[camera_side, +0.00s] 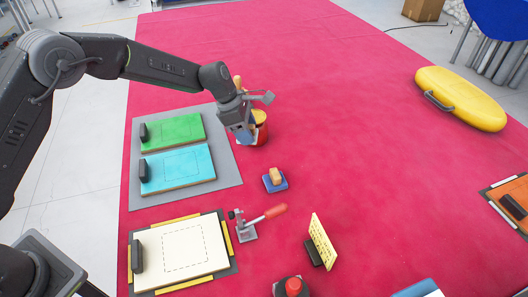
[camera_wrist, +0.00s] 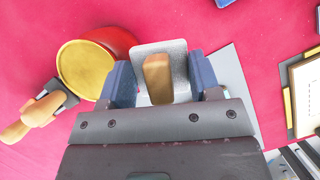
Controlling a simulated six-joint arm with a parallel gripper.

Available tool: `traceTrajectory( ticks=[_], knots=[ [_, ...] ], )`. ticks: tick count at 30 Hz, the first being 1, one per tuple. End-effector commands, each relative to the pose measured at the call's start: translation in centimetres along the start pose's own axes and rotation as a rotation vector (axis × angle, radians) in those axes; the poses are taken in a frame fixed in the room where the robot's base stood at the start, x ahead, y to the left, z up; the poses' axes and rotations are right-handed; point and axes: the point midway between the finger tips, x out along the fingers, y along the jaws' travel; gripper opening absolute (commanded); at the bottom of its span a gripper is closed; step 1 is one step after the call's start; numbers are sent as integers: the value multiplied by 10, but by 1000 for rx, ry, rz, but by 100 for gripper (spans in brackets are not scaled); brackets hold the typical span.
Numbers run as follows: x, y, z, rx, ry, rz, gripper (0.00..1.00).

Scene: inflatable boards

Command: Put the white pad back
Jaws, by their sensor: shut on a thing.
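The white pad (camera_wrist: 178,57), a pale square with an upright wooden handle (camera_wrist: 157,78), is between the two blue fingers of my gripper (camera_wrist: 161,82) in the wrist view. The fingers are shut on it, one on each side. In the side view my gripper (camera_side: 241,128) is at the right edge of the grey mat (camera_side: 226,165), just left of a red pot with a yellow lid (camera_side: 260,117). The pad is mostly hidden there, so I cannot tell its height. A similar blue pad (camera_side: 275,184) with a wooden handle lies on the red floor, below and right of my gripper.
Green (camera_side: 172,131) and cyan boards (camera_side: 178,168) lie on the mat. A white board (camera_side: 182,250) with a dashed rectangle sits nearer, beside a red-handled clamp (camera_side: 246,229). A yellow upright plate (camera_side: 322,240) and red button (camera_side: 293,286) are lower right.

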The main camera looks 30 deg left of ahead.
Motion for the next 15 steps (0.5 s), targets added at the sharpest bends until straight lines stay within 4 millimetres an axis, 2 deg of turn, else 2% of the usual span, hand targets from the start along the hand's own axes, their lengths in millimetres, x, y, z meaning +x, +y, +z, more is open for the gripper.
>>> traceTrajectory(
  ticks=[1,3,7,15],
  knots=[
    [12,-4,8,3,1,-3,32],
    [24,-6,17,3,1,-3,32],
    [39,-9,28,2,0,0,32],
    [57,-11,27,-3,1,-2,32]
  ],
)
